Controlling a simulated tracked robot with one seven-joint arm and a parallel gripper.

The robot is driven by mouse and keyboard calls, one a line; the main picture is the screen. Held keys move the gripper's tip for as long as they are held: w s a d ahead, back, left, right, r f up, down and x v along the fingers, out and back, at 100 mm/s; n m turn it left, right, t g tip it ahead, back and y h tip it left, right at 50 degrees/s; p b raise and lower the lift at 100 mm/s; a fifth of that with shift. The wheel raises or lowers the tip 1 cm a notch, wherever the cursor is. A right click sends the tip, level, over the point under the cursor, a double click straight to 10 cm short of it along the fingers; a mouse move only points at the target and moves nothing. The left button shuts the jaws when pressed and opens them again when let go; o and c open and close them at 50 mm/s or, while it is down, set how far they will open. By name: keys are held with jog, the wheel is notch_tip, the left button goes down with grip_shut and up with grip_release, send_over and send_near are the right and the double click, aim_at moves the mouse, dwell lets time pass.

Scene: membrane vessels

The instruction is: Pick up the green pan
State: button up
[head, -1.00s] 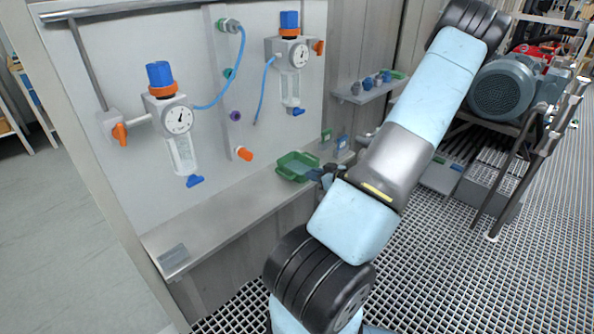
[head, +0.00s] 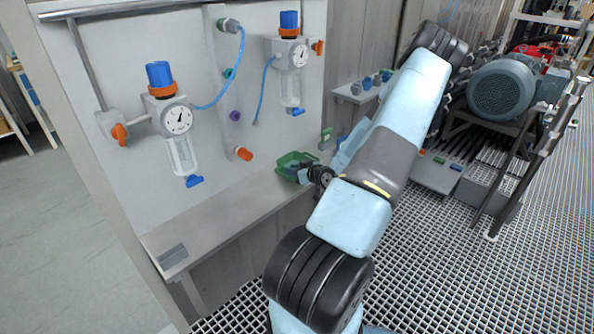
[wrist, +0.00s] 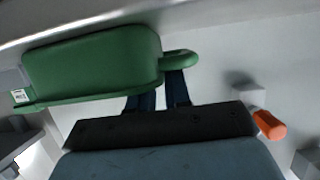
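The green pan (head: 288,160) sits on the grey ledge below the wall panel, its right side partly hidden by my gripper (head: 311,172). In the wrist view the pan (wrist: 95,62) fills the upper left, with a small rounded handle (wrist: 181,58) on its right end. My gripper (wrist: 159,92) shows there as two dark fingers with a gap between them. Their tips are hidden behind the pan's rim and handle. I cannot tell whether they touch the pan.
The ledge (head: 215,212) runs along the panel. An orange-ended fitting (head: 244,154) sticks out just left of the pan; an orange knob (wrist: 270,125) shows in the wrist view. Gauge units (head: 178,122) hang above. A small shelf (head: 357,95) with knobs is behind.

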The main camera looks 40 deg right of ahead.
jog(key=shift+x, duration=0.85)
grip_shut()
dwell(0.8)
